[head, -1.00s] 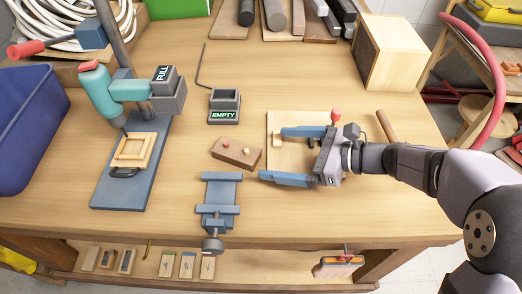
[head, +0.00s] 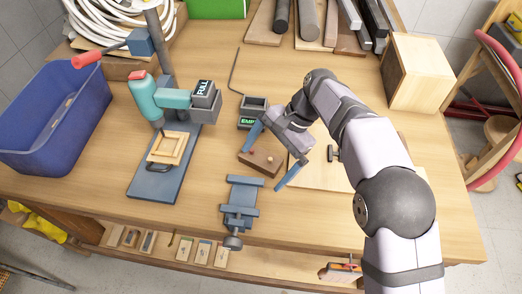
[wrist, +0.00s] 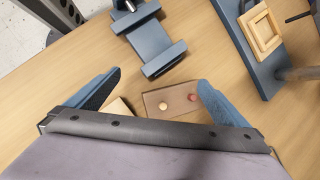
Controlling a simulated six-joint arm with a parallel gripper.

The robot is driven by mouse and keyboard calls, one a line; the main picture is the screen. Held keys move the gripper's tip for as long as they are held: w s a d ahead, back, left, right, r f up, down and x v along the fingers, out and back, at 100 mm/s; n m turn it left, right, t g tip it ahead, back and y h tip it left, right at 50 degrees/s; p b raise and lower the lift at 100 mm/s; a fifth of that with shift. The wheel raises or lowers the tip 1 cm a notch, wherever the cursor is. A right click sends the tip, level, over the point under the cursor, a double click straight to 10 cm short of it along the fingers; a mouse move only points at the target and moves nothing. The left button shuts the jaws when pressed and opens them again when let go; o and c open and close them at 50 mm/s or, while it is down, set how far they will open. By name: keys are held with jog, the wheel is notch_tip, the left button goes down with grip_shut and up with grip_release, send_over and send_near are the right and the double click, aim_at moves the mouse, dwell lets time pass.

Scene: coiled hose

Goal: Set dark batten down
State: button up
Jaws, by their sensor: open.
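A brown wooden block (head: 262,161) with a red knob and a pale knob lies flat on the bench, just behind the blue vise (head: 239,204). I cannot tell whether it is the dark batten. My gripper (head: 262,169) is open and empty over this block, one blue finger on each side. In the wrist view the block (wrist: 180,97) shows between the spread fingers (wrist: 160,77), nearer the right one. A pale wood piece (wrist: 119,107) shows by the left finger. I see no batten in the jaws.
The EMPTY holder (head: 247,122) stands close behind the gripper. A drill stand (head: 150,178) with a wooden frame is at left, beside a blue bin (head: 52,140). Several bars lie at the back. A wooden box (head: 420,73) is at right.

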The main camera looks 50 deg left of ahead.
aim_at(259, 160)
jog(key=a+r+n+t+p, duration=0.1)
jog(key=t, duration=0.1)
jog(key=a+r+n+t+h+p, duration=0.1)
jog(key=a+n, duration=0.1)
jog(key=shift+w+a+t, duration=0.15)
jog(key=shift+w+t, duration=0.25)
jog(key=shift+w+a+r+n+t+h+p, duration=0.35)
jog(key=shift+a+r+n+t+p, duration=0.15)
jog(key=shift+t, duration=0.2)
jog(key=shift+s+f+p, duration=0.15)
jog(key=shift+f+p, duration=0.65)
jog(key=shift+f, duration=1.05)
jog(key=shift+s+f+p, duration=0.15)
jog(key=shift+f+p, duration=0.6)
jog(key=shift+f, duration=1.1)
jog(key=c, duration=0.9)
jog(key=shift+a+r, duration=0.1)
jog(key=shift+r, duration=0.1)
jog(key=shift+c, duration=0.2)
notch_tip(259, 160, up, 8)
jog(key=shift+r+b, duration=0.1)
jog(key=shift+b, duration=1.15)
jog(key=shift+w+r, duration=0.1)
jog(key=shift+r, duration=0.7)
